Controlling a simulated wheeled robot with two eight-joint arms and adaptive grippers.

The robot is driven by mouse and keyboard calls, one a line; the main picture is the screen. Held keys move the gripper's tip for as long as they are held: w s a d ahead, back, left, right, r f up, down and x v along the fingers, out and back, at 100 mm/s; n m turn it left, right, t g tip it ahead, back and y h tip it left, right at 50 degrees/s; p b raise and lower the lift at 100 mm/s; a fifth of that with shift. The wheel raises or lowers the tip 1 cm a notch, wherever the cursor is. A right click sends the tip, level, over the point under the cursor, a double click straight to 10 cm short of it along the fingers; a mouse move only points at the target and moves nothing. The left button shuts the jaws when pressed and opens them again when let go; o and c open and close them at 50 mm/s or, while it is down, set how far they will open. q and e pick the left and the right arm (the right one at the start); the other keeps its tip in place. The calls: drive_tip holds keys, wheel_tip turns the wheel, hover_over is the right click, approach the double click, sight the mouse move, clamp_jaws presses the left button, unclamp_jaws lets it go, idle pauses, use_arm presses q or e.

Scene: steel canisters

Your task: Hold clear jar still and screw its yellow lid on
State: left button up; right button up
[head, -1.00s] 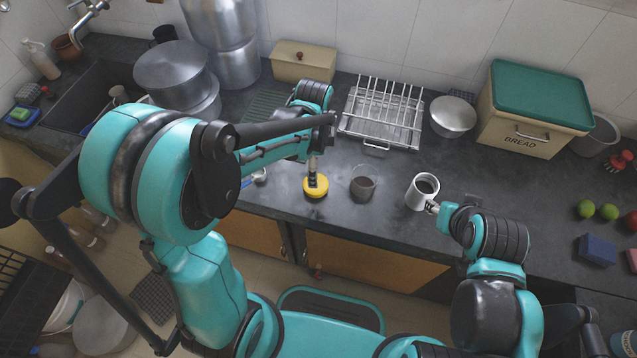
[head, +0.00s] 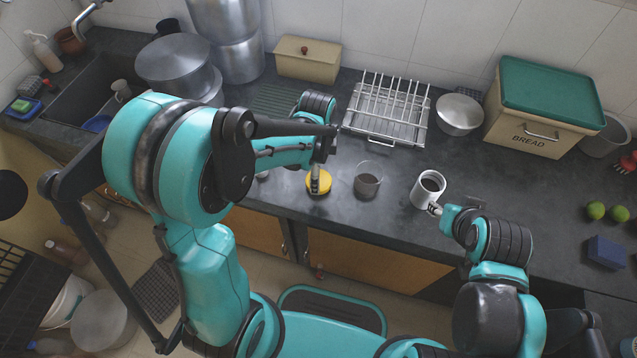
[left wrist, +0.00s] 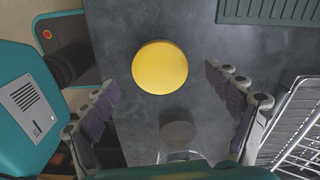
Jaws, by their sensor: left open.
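The yellow lid (head: 319,185) lies flat on the dark counter, left of the clear jar (head: 368,182), which stands upright with dark contents. My left gripper (head: 316,174) is over the lid. In the left wrist view the lid (left wrist: 160,67) shows between and beyond the spread fingers of my left gripper (left wrist: 162,88), with nothing held. The jar (left wrist: 178,130) is also there, partly hidden at the bottom.
A wire rack (head: 388,108) and a metal bowl (head: 459,114) stand behind the jar. A bread bin (head: 545,115) is at the back right. The counter's front edge runs close in front of the lid and jar.

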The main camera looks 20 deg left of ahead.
use_arm(q)
wheel_tip(320, 180, down, 3)
drive_tip(key=shift+b, duration=0.45)
drive_tip(key=shift+r, duration=0.1)
drive_tip(key=c, duration=0.9)
wheel_tip(320, 180, up, 4)
drive_tip(key=shift+f+p, duration=0.1)
drive_tip(key=shift+p, duration=1)
drive_tip(key=shift+s+d+r+p, duration=0.2)
drive_tip(key=shift+d+r+p, duration=0.15)
drive_tip(key=shift+d+r, duration=0.35)
drive_tip(key=d+r+p, duration=0.1)
drive_tip(key=d+r, duration=0.1)
drive_tip(key=d, duration=0.1)
drive_tip(key=s+d+r+p, duration=0.1)
drive_tip(key=d+r, duration=0.1)
drive_tip(key=d, duration=0.1)
drive_tip(key=s+d+r+p, duration=0.1)
drive_tip(key=d, duration=0.3)
drive_tip(key=shift+r, duration=0.4)
